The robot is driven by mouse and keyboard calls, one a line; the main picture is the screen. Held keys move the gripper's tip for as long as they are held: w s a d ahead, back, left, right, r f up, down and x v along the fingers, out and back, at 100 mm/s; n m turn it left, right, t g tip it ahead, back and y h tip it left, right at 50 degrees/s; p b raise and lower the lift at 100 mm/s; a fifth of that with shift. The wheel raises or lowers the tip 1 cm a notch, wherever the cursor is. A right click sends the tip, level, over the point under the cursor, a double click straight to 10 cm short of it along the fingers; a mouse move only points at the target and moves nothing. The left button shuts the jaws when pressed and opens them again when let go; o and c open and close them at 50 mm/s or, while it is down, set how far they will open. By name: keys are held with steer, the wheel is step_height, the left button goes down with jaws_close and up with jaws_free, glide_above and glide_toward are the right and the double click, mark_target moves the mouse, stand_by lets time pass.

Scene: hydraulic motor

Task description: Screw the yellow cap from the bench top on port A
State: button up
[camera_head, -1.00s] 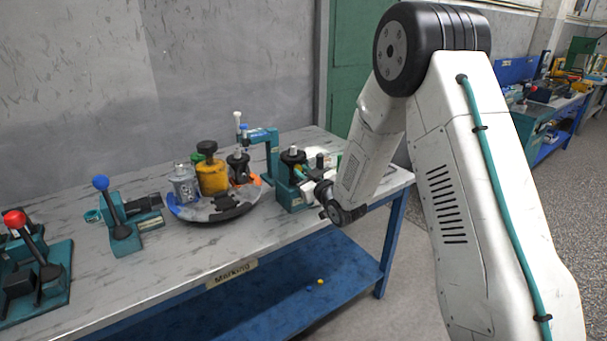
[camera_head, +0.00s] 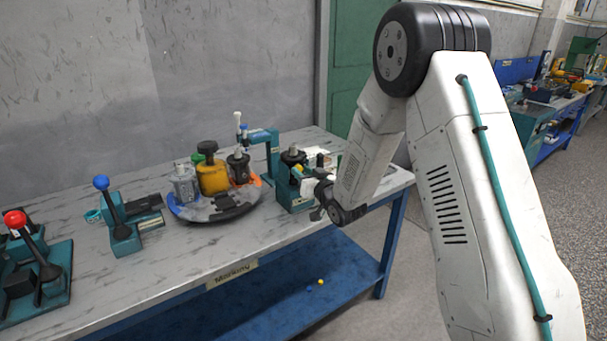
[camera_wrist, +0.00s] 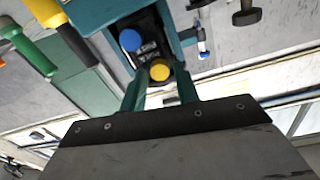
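My gripper (camera_wrist: 161,72) is open in the wrist view, its two teal fingers apart. A round yellow cap (camera_wrist: 160,70) shows between the fingertips, with a visible gap on each side. It sits over a dark block (camera_wrist: 150,52) in a teal fixture (camera_wrist: 105,12), next to a round blue cap (camera_wrist: 130,40). I cannot read a port label or tell how tightly the yellow cap is seated. In the head view a small yellow spot (camera_head: 298,168) shows at the teal fixture (camera_head: 284,194), and my arm hides much of that area.
A round tray (camera_head: 205,214) with a yellow bottle (camera_head: 212,178) stands left of the fixture. A blue-knobbed lever unit (camera_head: 122,222) and a red-knobbed one (camera_head: 30,262) stand further left. A small yellow object (camera_head: 320,281) lies on the blue lower shelf (camera_head: 290,296).

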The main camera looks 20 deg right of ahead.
steer(key=n, duration=1)
stand_by(0.4)
jaws_close()
steer(key=m, duration=0.4)
steer(key=shift+m, duration=0.7)
